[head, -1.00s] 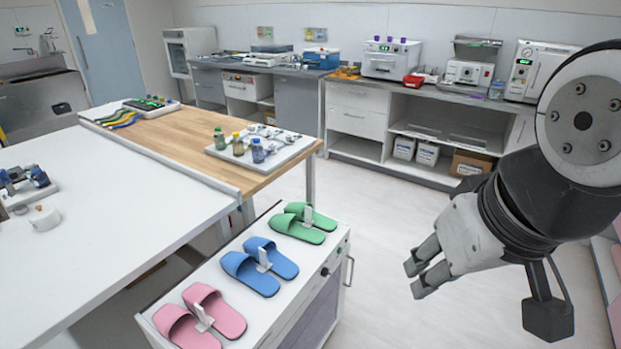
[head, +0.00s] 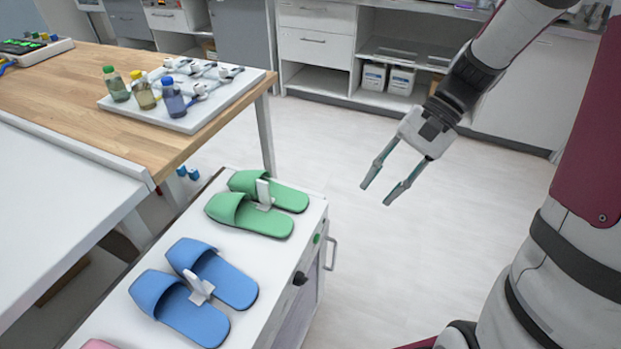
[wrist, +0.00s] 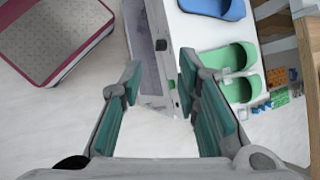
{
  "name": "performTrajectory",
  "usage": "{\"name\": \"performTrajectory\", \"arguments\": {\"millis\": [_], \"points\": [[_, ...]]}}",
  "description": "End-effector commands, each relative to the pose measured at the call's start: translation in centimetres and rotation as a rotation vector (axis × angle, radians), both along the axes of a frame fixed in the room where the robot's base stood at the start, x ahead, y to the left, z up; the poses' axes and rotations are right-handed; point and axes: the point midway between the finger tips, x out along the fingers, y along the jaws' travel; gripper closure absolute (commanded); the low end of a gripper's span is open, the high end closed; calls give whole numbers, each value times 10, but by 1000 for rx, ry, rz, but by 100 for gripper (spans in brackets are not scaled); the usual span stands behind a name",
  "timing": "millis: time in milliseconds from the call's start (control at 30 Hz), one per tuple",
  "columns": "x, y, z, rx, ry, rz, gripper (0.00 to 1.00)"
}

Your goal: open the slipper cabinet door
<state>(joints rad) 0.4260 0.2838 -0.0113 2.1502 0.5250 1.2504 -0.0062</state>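The slipper cabinet (head: 232,291) is a low white unit with pairs of slippers on its top. Its front door (head: 306,302) faces right and looks closed, with a grey bar handle (head: 331,254) near its far end. A black knob (head: 299,278) and a green button (head: 317,239) sit on the front above the door. My gripper (head: 377,194) is open and empty, to the right of the handle and apart from it. In the wrist view, the cabinet front (wrist: 165,84) lies ahead between and beyond the open fingers (wrist: 158,78); the handle is hard to make out there.
Green slippers (head: 247,218) and blue slippers (head: 205,285) rest on the cabinet top. A wooden table (head: 60,85) with a white tray of bottles (head: 225,105) stands behind left. The floor (head: 400,255) right of the cabinet is clear.

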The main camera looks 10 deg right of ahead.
Motion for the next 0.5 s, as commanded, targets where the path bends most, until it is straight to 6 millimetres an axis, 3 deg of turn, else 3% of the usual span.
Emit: {"name": "performTrajectory", "arguments": {"millis": [33,300,500], "points": [[12,-7,-32,51,46,-49,70],[54,-36,-150,318,223,-300,70],[73,-60,-247,522,326,-496,70]]}}
